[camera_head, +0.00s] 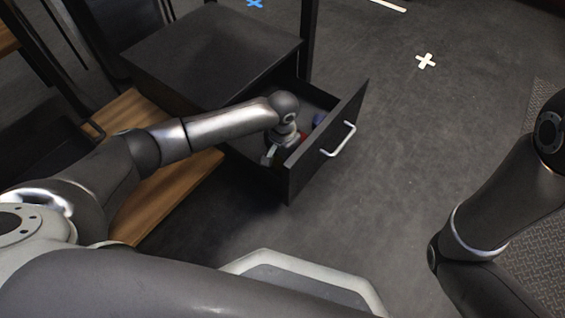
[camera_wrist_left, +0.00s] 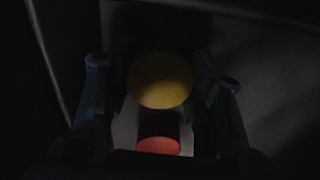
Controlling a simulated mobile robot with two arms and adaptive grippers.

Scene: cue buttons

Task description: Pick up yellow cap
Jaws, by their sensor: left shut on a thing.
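The yellow cap (camera_wrist_left: 160,80) shows as a round yellow disc in the left wrist view, between the two fingers of my left gripper (camera_wrist_left: 162,88). The gripper is shut on it. In the head view my left gripper (camera_head: 272,152) reaches down into the open drawer (camera_head: 325,148), and the yellow cap cannot be made out there. A red round thing (camera_wrist_left: 158,146) lies just below the yellow cap in the wrist view. The wrist view is dark. My right gripper is out of view; only part of my right arm shows at the right edge.
The drawer's front panel with a light handle (camera_head: 339,140) stands pulled out of a black cabinet (camera_head: 212,50). A small blue thing (camera_head: 318,118) is in the drawer. The floor to the right is clear, with a white cross (camera_head: 425,61).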

